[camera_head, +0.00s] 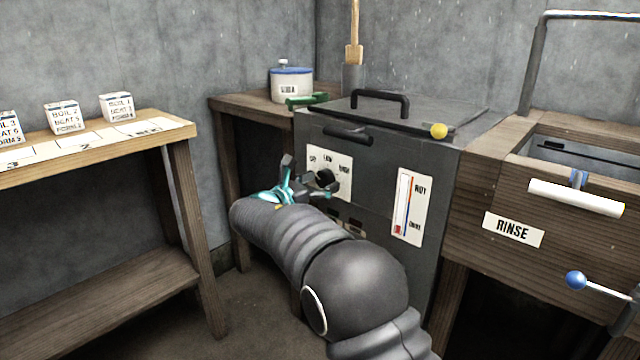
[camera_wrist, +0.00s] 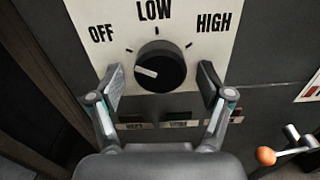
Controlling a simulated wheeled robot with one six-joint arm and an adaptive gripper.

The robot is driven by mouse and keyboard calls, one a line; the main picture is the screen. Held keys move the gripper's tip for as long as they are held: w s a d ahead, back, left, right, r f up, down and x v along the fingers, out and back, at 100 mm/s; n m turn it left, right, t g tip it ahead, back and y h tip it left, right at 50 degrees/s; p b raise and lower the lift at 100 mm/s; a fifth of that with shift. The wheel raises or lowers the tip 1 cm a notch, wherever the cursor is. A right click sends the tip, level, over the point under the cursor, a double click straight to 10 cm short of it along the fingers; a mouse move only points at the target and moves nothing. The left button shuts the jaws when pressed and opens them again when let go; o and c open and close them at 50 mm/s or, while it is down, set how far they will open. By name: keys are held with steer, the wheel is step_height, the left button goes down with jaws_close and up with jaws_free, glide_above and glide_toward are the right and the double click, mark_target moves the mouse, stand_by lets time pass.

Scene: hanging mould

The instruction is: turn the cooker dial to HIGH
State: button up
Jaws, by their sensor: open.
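The cooker dial (camera_wrist: 162,64) is a round black knob on a white plate (camera_wrist: 187,18) marked OFF, LOW and HIGH. Its white pointer mark lies on the left, on the OFF side. The dial also shows in the head view (camera_head: 326,178) on the front of the grey cooker (camera_head: 376,150), partly behind my gripper (camera_head: 308,174). In the wrist view my gripper (camera_wrist: 161,80) is open, with one finger to the left and one to the right of the dial. Gaps show between the fingers and the knob, so I see no contact.
A red-and-blue gauge (camera_head: 411,206) is right of the dial. Below it are small labelled parts (camera_wrist: 178,124) and an orange-tipped lever (camera_wrist: 266,155). The cooker lid has a black handle (camera_head: 381,98). A RINSE trough (camera_head: 560,185) stands right, a wooden table (camera_head: 130,150) left.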

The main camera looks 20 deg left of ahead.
steer(key=c, duration=1.2)
